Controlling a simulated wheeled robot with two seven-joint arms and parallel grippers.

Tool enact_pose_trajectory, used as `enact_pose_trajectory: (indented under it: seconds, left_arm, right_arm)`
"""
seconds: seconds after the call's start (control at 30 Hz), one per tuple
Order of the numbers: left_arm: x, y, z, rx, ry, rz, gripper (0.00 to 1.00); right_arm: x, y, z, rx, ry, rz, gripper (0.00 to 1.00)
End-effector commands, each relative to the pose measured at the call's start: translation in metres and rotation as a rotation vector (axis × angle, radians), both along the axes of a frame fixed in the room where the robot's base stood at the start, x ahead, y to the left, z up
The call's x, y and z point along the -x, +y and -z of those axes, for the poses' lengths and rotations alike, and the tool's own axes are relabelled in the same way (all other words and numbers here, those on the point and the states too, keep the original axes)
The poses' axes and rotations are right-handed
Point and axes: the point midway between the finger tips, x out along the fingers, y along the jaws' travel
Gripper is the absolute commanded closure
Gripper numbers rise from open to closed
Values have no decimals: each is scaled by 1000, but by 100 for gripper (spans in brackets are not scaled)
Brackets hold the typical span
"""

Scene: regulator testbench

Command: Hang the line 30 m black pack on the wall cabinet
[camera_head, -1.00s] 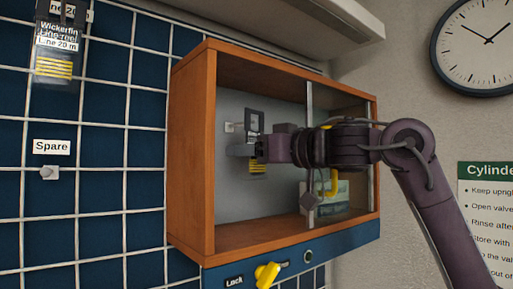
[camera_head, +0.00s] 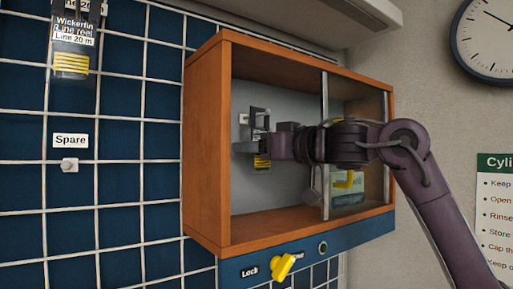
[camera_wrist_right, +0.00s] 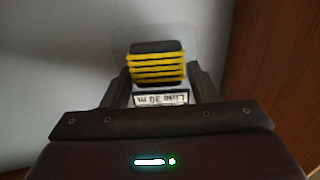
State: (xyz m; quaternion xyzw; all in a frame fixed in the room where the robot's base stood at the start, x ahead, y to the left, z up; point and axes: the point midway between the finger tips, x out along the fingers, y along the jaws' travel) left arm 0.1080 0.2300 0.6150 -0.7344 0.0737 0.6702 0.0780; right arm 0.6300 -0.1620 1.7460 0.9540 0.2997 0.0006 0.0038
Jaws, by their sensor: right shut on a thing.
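The line 30 m black pack (camera_head: 262,161) is inside the open wall cabinet (camera_head: 207,150), with its dark hanging tab at the top. In the right wrist view the pack (camera_wrist_right: 156,66) shows yellow bands on black and a "Line 30 m" label, upside down in that picture. My right gripper (camera_head: 252,148) is shut on the pack, its fingers either side. A small pale fitting (camera_head: 243,118) on the cabinet's back wall is just left of the tab. I cannot tell whether they touch. My left gripper is not in view.
A glass panel (camera_head: 358,120) covers the cabinet's right part, with a yellow item behind it. My right arm passes in front. A yellow key-like knob (camera_head: 282,267) is below. A 20 m line pack (camera_head: 72,55) and a bare "Spare" peg (camera_head: 69,165) are on the blue grid wall.

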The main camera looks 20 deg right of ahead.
Motion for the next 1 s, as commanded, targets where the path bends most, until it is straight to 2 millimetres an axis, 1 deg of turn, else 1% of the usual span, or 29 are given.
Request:
enact_pose_trajectory:
  seconds: [0.3,0.33,0.5,0.8,0.87,1.0]
  left_arm:
    - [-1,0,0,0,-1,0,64]
    - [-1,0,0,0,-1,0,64]
    - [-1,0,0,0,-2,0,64]
    - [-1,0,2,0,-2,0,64]
    - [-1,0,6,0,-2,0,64]
    - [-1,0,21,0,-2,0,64]
  right_arm:
    - [0,0,-1,-1,-1,0,70]
    - [0,0,-1,-1,-1,0,43]
    - [0,0,-1,-1,-1,0,21]
    - [2,-1,1,1,-1,0,20]
    - [5,-4,1,-1,-3,1,20]
    - [23,-16,4,-1,-4,2,20]
